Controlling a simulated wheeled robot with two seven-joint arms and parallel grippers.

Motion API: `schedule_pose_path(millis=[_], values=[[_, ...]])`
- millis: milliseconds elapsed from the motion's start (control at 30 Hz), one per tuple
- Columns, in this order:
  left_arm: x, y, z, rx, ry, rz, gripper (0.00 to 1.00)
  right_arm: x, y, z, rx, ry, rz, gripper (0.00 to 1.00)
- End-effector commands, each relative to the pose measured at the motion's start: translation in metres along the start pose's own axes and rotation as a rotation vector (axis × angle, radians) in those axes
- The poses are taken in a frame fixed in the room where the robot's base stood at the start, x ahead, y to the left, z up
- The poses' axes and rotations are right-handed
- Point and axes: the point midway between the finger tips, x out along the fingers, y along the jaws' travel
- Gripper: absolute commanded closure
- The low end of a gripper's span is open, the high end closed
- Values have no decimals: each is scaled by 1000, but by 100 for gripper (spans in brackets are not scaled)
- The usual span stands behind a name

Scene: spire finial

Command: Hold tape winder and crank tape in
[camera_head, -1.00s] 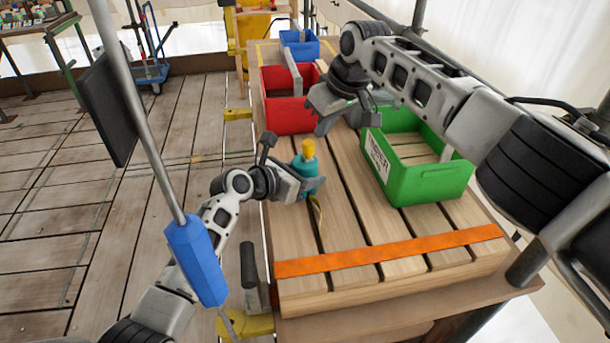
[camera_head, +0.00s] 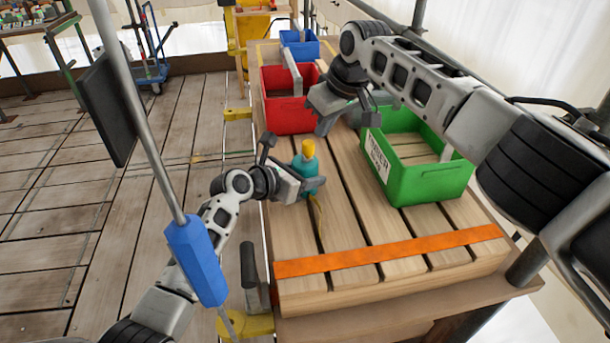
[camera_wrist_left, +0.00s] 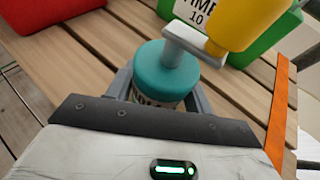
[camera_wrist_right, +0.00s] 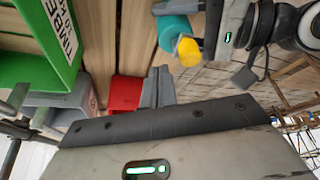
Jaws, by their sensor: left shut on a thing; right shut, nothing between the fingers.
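The tape winder is a teal round body (camera_head: 304,178) with a grey crank arm and a yellow knob (camera_head: 308,148) on top. It stands on the slatted table. My left gripper (camera_head: 308,188) is shut on the teal body; the left wrist view shows the body (camera_wrist_left: 166,72) between the fingers, with the crank arm (camera_wrist_left: 193,42) and knob above. A short tan strip, seemingly the tape (camera_head: 317,215), hangs from its near side. My right gripper (camera_head: 340,118) is shut and empty, apart from the winder, above the table; its fingers also show in the right wrist view (camera_wrist_right: 157,88).
A green bin (camera_head: 430,184) stands right of the winder, a red bin (camera_head: 290,116) behind it and a blue bin (camera_head: 300,48) at the far end. An orange strap (camera_head: 390,251) crosses the near table. Slats between winder and strap are clear.

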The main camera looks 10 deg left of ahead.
Motion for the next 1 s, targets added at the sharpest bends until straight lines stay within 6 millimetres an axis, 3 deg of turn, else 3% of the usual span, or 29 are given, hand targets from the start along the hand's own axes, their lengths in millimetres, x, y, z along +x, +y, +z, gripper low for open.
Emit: schedule_pose_path(millis=[467,1000], values=[[0,0,0,0,0,0,74,2,0,1,0,0,-1,100],[0,0,0,0,0,0,74,21,0,9,1,0,-1,100]])
